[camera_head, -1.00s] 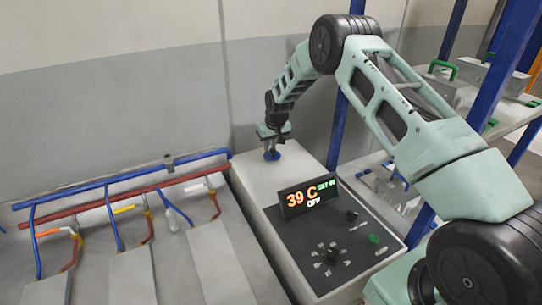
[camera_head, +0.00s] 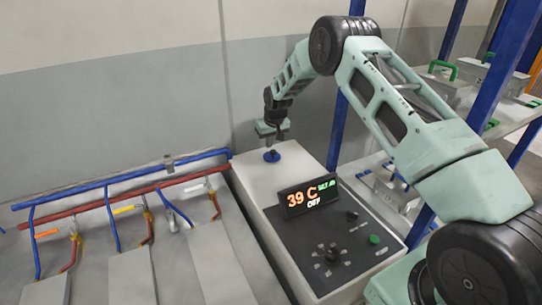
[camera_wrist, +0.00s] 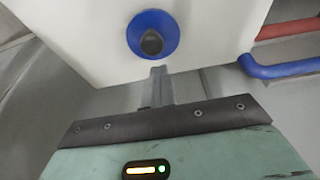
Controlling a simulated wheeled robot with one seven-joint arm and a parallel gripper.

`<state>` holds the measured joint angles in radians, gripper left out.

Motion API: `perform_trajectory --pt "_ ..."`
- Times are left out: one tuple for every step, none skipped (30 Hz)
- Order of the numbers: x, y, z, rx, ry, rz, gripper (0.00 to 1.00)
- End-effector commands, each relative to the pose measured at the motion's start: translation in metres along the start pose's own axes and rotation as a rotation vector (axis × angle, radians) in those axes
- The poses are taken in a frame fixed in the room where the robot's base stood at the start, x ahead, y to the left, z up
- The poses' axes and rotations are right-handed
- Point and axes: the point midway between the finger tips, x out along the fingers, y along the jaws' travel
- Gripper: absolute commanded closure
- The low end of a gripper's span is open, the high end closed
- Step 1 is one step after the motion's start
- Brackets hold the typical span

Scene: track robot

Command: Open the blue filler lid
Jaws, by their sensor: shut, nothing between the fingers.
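The blue filler lid (camera_head: 272,156) is a small round blue piece on top of the white cabinet, at its far end by the wall. In the wrist view it shows as a blue ring (camera_wrist: 134,36) around a dark grey centre; I cannot tell whether that centre is a knob or an opening. My gripper (camera_head: 271,146) points down just above the lid. In the wrist view my gripper (camera_wrist: 159,72) has its narrow grey fingers together, empty, their tips just short of the ring's near edge. A small gap appears between tips and ring.
Blue and red pipes (camera_head: 110,184) with valves run along the left. A blue rack post (camera_head: 338,130) stands right of the cabinet.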

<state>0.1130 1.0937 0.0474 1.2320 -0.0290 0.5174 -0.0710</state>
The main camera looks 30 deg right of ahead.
Motion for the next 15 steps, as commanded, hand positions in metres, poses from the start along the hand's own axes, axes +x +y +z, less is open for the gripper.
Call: perform_trajectory --pt "0.0 0.0 0.0 0.0 0.0 0.0 1.0" --pt "0.0 0.0 0.0 0.0 0.0 0.0 1.0" --pt "0.0 0.0 -0.001 0.0 0.0 0.0 1.0" --pt "-0.001 0.0 -0.001 0.0 0.0 0.0 1.0" --pt "-0.001 0.0 -0.002 0.0 0.001 0.0 1.0" --pt "-0.001 0.0 -0.003 0.0 0.001 0.0 1.0" --pt "-0.002 0.0 -0.004 0.0 0.001 0.0 1.0" --pt "-0.002 0.0 -0.004 0.0 0.001 0.0 1.0" --pt "-0.003 0.0 -0.006 0.0 0.0 0.0 1.0" --pt "-0.004 0.0 -0.007 0.0 0.0 0.0 1.0" --pt "-0.004 0.0 -0.008 0.0 0.0 0.0 1.0" --pt "-0.005 0.0 -0.009 0.0 0.001 0.0 1.0" --pt "-0.006 0.0 -0.01 0.0 0.001 0.0 1.0" --pt "-0.006 0.0 -0.011 0.0 0.001 0.0 1.0" --pt "-0.007 0.0 -0.011 0.0 0.0 0.0 1.0"
